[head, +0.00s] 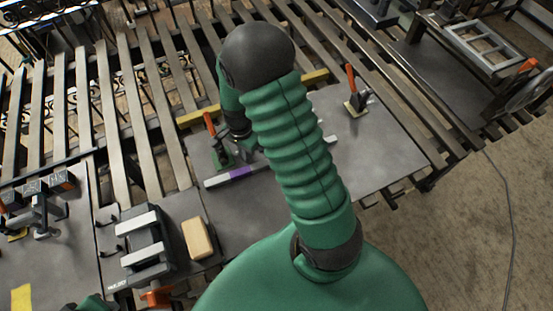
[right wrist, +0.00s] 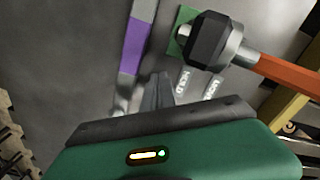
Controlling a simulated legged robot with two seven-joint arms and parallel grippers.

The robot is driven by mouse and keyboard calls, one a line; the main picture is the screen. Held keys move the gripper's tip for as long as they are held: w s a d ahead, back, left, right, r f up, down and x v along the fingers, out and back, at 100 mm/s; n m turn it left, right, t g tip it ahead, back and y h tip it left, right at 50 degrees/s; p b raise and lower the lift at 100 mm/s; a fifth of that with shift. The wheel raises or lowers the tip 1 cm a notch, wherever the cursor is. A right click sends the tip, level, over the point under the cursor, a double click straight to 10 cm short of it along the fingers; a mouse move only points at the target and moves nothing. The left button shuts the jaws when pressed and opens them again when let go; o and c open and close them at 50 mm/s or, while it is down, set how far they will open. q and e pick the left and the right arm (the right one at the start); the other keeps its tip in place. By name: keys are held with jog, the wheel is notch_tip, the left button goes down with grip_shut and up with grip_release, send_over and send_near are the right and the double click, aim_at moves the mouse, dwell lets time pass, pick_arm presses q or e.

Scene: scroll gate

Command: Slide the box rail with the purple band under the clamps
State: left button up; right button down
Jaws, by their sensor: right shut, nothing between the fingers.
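The pale box rail (head: 215,181) with a purple band (head: 239,172) lies slanted on the grey table plate; my arm hides part of it. In the right wrist view, the purple band (right wrist: 135,45) is left of the fingers. One clamp (head: 220,155) with an orange handle and green base stands just behind the rail; it also shows in the right wrist view (right wrist: 208,40). A second clamp (head: 355,104) with an orange handle stands on a yellowish base farther right. My right gripper (right wrist: 158,78) is shut and empty beside the rail.
A yellow bar (head: 197,116) runs along the plate's back edge, with slats behind it. A black device with pale bars (head: 141,240) and a tan block (head: 198,238) stand at the front left. The plate's right part (head: 395,150) is clear.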

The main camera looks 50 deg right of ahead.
jog(key=shift+a, duration=0.1)
jog(key=shift+s+a, duration=0.3)
jog(key=shift+s, duration=0.2)
jog(key=shift+s+a, duration=0.25)
jog(key=shift+s, duration=0.25)
dwell(0.4)
jog(key=shift+w+d, duration=0.1)
jog(key=shift+w+d+p, duration=0.2)
jog(key=shift+w+d, duration=0.1)
jog(key=shift+w, duration=0.2)
jog(key=shift+w+d+p, duration=0.15)
jog(key=shift+w+d, duration=0.1)
jog(key=shift+w, duration=0.25)
notch_tip(320, 180, up, 8)
jog(key=p, duration=0.7)
